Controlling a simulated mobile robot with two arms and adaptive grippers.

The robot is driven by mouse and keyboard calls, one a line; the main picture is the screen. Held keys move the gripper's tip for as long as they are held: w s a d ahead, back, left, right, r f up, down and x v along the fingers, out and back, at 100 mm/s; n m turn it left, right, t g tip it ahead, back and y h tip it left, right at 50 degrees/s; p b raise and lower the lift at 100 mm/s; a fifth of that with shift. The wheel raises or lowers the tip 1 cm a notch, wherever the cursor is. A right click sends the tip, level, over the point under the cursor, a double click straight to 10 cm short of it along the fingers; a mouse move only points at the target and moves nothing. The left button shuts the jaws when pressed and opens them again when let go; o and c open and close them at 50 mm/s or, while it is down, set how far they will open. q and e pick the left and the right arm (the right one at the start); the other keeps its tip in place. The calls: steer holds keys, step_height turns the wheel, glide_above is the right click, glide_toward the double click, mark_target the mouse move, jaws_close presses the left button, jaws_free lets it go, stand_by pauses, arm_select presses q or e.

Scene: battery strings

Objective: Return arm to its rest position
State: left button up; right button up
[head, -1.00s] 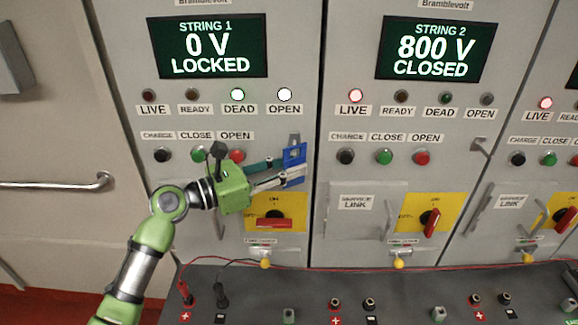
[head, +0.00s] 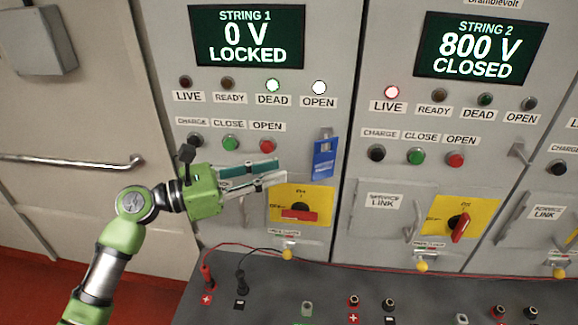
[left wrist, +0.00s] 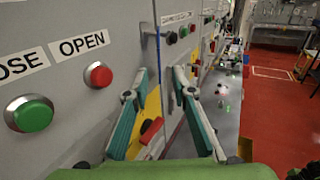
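My left gripper (head: 282,170) is in front of the String 1 panel, its fingers pointing right. In the left wrist view its two fingers (left wrist: 160,92) stand apart with nothing between them. A blue tag (head: 324,160) hangs from a grey holder on the panel, right of the fingertips, with a visible gap between. The String 1 display (head: 247,37) reads 0 V LOCKED. The red handle (head: 299,214) on the yellow switch plate (head: 313,195) lies level below the gripper. My right gripper is in neither view.
The String 2 panel with its 800 V display (head: 472,48) stands to the right. A grey ledge (head: 270,300) with sockets and red and black leads runs below. A door with a bar handle (head: 75,162) is at left. Open red floor shows in the left wrist view (left wrist: 272,120).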

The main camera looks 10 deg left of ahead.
arm_select(q)
steer(key=s+d+f+m+g+y, duration=0.1)
steer(key=s+f+m+y, duration=0.1)
steer(key=s+f+m, duration=0.45)
steer(key=s+f+m+g+y, duration=0.1)
steer(key=s+f+m+y, duration=0.2)
steer(key=f, duration=0.6)
steer(key=s+d+f+m+g+y, duration=0.1)
steer(key=s+f+m+y, duration=0.1)
steer(key=s+f+m, duration=0.45)
steer(key=s+a+f+m+g+y, duration=0.2)
steer(key=s+a+f+m+y, duration=0.75)
steer(key=s, duration=0.45)
step_height(320, 180, down, 34)
steer(key=s+a+g+h+b, duration=0.1)
steer(key=s+a+g+b, duration=0.1)
steer(key=b, duration=0.6)
steer(key=s+a+f+b, duration=0.1)
steer(key=s+f+b, duration=0.2)
steer(key=s+f, duration=0.5)
steer(key=s+a+f+g+b, duration=0.1)
steer(key=s+a+f+b, duration=0.1)
steer(key=s+f, duration=0.6)
step_height(320, 180, down, 7)
steer(key=shift+s+r+m+b, duration=0.15)
steer(key=shift+s+m+b, duration=0.3)
steer(key=shift+b, duration=0.3)
steer(key=shift+w, duration=0.1)
